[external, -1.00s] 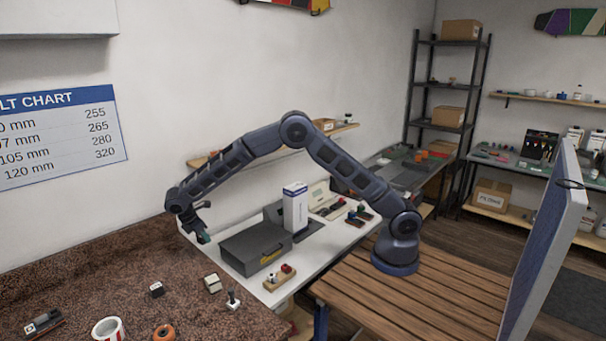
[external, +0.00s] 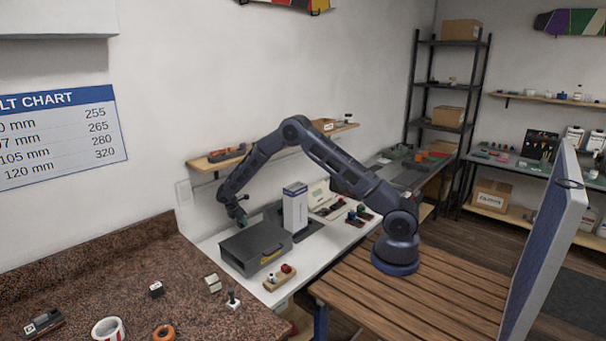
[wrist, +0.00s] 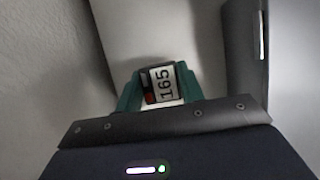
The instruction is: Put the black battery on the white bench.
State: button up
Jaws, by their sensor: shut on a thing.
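My gripper (external: 240,220) is shut on a black battery, which shows in the wrist view (wrist: 146,90) between the green fingertips. It has a white label reading 165 and a small red mark. The battery is hard to make out in the external view. The white bench (external: 325,246) runs along the wall, and its pale top lies below the gripper in the wrist view (wrist: 185,30). My gripper is over the left part of the bench, close to the back of a grey case; the battery looks held above the top.
The grey case (external: 240,262) takes up the bench's left part. A tall white box (external: 295,208) stands beside it. A wooden block with knobs (external: 280,277) is at the front edge. The granite counter (external: 100,270) adjoins on the left. A wall shelf (external: 215,160) hangs behind.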

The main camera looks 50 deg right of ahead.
jog(key=shift+w+d+f, duration=0.15)
jog(key=shift+d+f, duration=0.15)
jog(key=shift+d, duration=0.3)
jog(key=shift+w+d+f, duration=0.1)
jog(key=shift+d+f, duration=0.2)
jog(key=shift+d, duration=0.25)
jog(key=shift+f, duration=1.4)
jog(key=o, duration=1)
jog(key=shift+f, duration=0.15)
jog(key=shift+o, duration=0.2)
